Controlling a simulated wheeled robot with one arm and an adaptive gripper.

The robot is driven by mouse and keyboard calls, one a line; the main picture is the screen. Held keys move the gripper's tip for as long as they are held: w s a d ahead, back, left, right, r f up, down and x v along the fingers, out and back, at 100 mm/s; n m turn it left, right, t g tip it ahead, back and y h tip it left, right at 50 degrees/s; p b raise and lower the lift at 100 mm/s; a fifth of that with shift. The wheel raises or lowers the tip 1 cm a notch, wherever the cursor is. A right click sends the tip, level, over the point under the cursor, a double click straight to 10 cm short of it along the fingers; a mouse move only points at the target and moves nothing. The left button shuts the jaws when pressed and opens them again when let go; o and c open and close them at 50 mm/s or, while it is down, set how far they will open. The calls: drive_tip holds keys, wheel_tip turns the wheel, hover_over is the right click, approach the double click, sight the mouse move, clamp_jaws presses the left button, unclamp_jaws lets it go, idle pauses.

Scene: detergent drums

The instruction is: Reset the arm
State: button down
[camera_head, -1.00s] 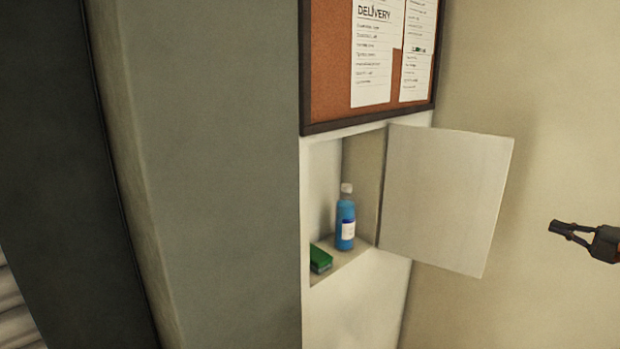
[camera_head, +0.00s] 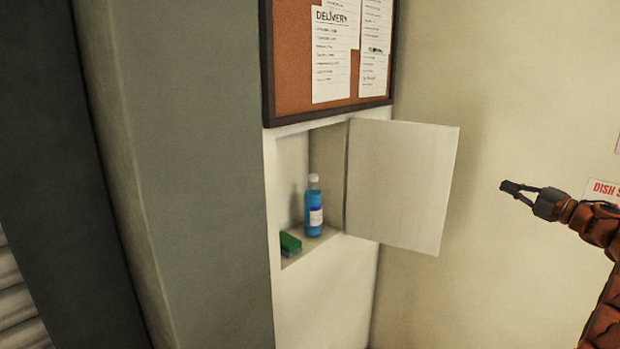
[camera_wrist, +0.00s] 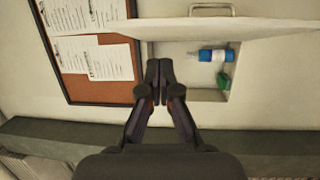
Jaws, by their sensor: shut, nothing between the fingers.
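My gripper (camera_head: 510,187) is at the right in the head view, pointing left, shut and empty. It is to the right of the open cabinet door and apart from it in the picture. The wrist view shows its two fingers (camera_wrist: 159,70) together in the middle, with nothing between them. My orange arm (camera_head: 600,228) reaches in from the right edge.
A white wall cabinet (camera_head: 277,175) stands with its door (camera_head: 402,188) swung open to the right. Inside are a blue bottle (camera_head: 314,212), upright, and a green sponge (camera_head: 290,244). A cork board (camera_head: 288,60) with papers hangs above. A grey pillar (camera_head: 195,180) is left.

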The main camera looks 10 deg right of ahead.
drive_tip(key=w+a+r+m+t+h, duration=0.2)
drive_tip(key=w+a+r+m+h, duration=0.4)
drive_tip(key=w+r+m+h, duration=0.55)
drive_tip(key=s+a+f+m+g, duration=0.65)
drive_tip(key=s+a+f, duration=0.5)
drive_tip(key=a, duration=0.25)
drive_tip(key=s+a+f+m+g, duration=0.5)
drive_tip(key=s+a+f+g, duration=0.3)
drive_tip(key=s+a+f, duration=0.55)
drive_tip(key=s+a+f+g+y, duration=0.2)
drive_tip(key=s+a+f+g, duration=0.1)
drive_tip(key=s+a, duration=0.6)
drive_tip(key=s+a+f+n+g+y, duration=0.1)
drive_tip(key=s+a+f+g, duration=0.3)
drive_tip(key=s+a, duration=0.5)
drive_tip(key=s+y, duration=0.1)
drive_tip(key=s, duration=0.7)
drive_tip(key=shift+s+a+y, duration=0.25)
drive_tip(key=shift+s+y, duration=0.1)
